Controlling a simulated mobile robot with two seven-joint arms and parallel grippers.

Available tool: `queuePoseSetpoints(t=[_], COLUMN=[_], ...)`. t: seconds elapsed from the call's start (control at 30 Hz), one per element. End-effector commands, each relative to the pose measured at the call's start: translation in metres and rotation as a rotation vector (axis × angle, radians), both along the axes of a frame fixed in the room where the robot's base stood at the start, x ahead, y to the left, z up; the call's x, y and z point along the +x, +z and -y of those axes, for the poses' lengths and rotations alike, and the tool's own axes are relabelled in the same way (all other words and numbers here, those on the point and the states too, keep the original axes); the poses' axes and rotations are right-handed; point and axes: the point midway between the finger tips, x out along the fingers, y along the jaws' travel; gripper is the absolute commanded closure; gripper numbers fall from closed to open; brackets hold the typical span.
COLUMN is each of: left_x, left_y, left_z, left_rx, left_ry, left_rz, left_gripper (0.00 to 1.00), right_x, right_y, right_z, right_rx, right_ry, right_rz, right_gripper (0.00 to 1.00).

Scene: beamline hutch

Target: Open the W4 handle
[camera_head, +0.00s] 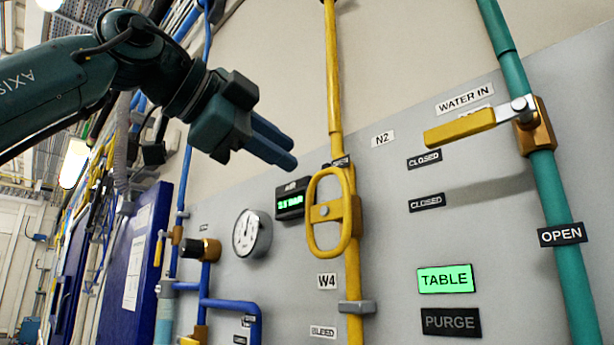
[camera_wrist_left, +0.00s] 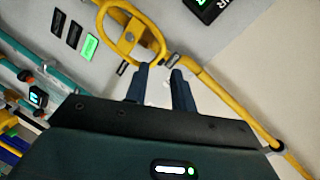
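The W4 label (camera_head: 327,281) is a white plate on the grey panel, left of a yellow vertical pipe. Just above it is a yellow oval loop handle (camera_head: 346,240), mounted on that pipe with its long axis roughly upright. My left gripper (camera_head: 290,152) is in front of the panel, up and left of the handle, apart from it and empty. In the left wrist view, the fingers (camera_wrist_left: 160,72) stand apart with a gap between them. The oval handle (camera_wrist_left: 130,37) shows just beyond the fingertips, a little to the left. My right gripper is in neither view.
A yellow lever (camera_head: 460,128) marked WATER IN sits crosswise on a green pipe at right. A green-lit display (camera_head: 290,203) and a round gauge (camera_head: 252,233) are left of the handle. Blue pipes (camera_head: 230,305) run at lower left. A green TABLE sign (camera_head: 446,279) is at lower right.

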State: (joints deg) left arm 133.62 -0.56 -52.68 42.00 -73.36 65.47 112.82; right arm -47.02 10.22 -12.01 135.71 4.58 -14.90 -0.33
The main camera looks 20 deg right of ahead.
Motion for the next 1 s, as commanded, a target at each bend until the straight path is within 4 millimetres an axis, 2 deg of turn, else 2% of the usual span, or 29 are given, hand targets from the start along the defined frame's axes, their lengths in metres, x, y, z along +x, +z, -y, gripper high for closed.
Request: queuePoseSetpoints(t=[0.1, 0.3, 1.0], left_x=[-0.009, -0.018, -0.018], left_y=[0.004, 0.01, 0.01], left_z=[-0.022, -0.041, -0.044], left_rx=[-0.003, -0.001, -0.002], left_ry=[0.0, 0.0, -0.004], left_rz=[0.001, 0.0, -0.002], left_gripper=[0.75, 0.75, 0.75], right_x=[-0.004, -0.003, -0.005], right_y=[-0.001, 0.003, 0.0], right_z=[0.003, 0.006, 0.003], right_rx=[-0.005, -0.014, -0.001], right_ry=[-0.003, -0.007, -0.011], right_rz=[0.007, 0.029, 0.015], right_gripper=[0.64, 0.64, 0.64])
